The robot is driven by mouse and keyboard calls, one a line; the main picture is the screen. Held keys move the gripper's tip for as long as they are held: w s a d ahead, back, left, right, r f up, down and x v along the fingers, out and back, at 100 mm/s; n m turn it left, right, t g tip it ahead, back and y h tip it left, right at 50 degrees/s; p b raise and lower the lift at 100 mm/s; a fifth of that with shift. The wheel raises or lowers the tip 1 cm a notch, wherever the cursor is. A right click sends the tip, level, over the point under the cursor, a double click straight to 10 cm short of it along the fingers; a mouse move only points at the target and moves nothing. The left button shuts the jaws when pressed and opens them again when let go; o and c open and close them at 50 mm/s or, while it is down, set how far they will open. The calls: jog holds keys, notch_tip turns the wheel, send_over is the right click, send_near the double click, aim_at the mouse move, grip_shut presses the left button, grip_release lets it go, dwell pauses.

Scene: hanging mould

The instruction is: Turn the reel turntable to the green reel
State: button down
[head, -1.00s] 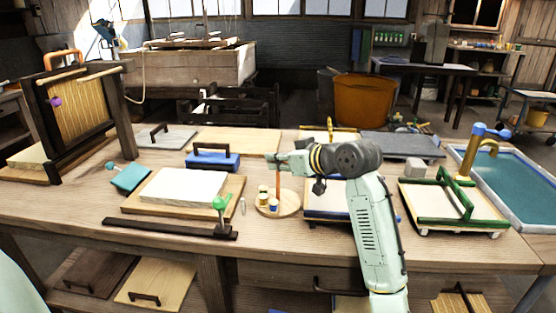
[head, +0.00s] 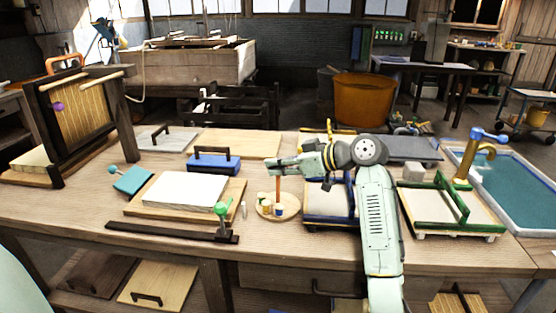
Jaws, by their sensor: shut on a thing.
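The reel turntable (head: 291,210) is a small round wooden disc on the workbench, left of my arm. An orange upright post (head: 278,187) rises from it. Small pale reels stand at its left and front, and one reel with a blue band (head: 278,210) is at the front. I cannot make out a green reel; the reels are small and some may be hidden. My gripper (head: 273,163) is above the disc, shut on the top of the orange post. The fingertips are small in the head view.
A wooden board with a white sheet (head: 185,190) and a green-knobbed dark bar (head: 222,226) lie to the left. A blue block with a handle (head: 213,162) is behind. A blue-framed mould (head: 325,207) lies right, close under my arm. A green-framed mould (head: 462,216) is farther right.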

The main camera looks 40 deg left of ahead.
jog(key=n+g+h+p, duration=0.1)
jog(key=n+g, duration=0.1)
jog(key=n+g+h+p, duration=0.1)
jog(key=n+g, duration=0.1)
jog(key=g, duration=0.1)
jog(key=shift+r+n, duration=0.2)
jog(key=shift+n, duration=0.2)
jog(key=shift+f+n+g+h+p, duration=0.1)
jog(key=shift+n+g+h+p, duration=0.4)
jog(key=shift+n+g+h, duration=0.15)
jog(key=shift+f, duration=0.1)
jog(key=c, duration=1.7)
grip_release()
jog(key=v, duration=0.7)
jog(key=shift+w+d, duration=0.2)
